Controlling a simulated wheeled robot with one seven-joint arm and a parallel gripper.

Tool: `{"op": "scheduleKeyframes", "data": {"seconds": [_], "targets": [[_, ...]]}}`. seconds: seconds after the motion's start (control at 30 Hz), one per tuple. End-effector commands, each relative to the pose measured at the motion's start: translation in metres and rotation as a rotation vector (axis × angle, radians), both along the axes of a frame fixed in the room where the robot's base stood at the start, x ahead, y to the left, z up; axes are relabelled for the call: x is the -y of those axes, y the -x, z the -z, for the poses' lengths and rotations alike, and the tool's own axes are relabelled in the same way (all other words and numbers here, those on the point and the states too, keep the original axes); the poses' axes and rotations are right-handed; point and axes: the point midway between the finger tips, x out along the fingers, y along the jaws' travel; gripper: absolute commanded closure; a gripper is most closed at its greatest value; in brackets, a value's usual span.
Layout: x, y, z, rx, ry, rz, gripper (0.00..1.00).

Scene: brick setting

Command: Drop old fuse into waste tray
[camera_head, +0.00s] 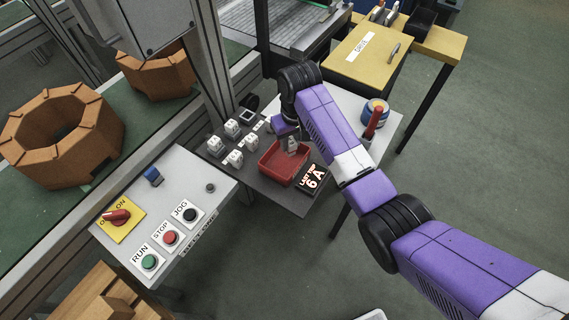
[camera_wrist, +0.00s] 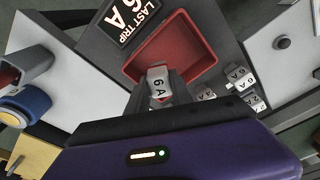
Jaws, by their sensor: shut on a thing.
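My gripper (camera_wrist: 160,90) is shut on a white fuse (camera_wrist: 158,80) marked 6 A. It also shows in the head view (camera_head: 291,146), over the back part of the red waste tray (camera_head: 270,174). In the wrist view the held fuse overlaps the near side of the tray (camera_wrist: 203,38). The tray floor that shows looks empty; part of it is hidden by the fingers. The exact height of the fuse above the tray cannot be told.
Several white fuses (camera_head: 235,158) stand left of the tray. A black "LAST TRIP 6 A" display (camera_head: 312,180) is at its right. A control panel (camera_head: 190,178) with buttons lies further left. A blue-sided round container (camera_head: 375,112) and a red-handled tool (camera_head: 376,121) are at right.

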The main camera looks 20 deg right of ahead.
Motion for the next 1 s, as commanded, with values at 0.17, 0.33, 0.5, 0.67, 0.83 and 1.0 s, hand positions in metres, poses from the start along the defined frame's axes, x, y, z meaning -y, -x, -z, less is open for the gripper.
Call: {"op": "scheduleKeyframes", "data": {"seconds": [0.17, 0.33, 0.5, 0.67, 0.83, 1.0], "targets": [[0.0, 0.0, 0.021, 0.002, 0.0, 0.0, 1.0], [0.0, 0.0, 0.024, 0.002, 0.0, 0.001, 1.0], [0.0, 0.0, 0.023, 0.001, 0.0, 0.001, 1.0], [0.0, 0.0, 0.023, 0.001, 0.0, 0.0, 0.5], [0.0, 0.0, 0.024, 0.001, 0.0, 0.0, 0.48], [0.0, 0.0, 0.022, 0.001, 0.0, 0.0, 0.48]]}}
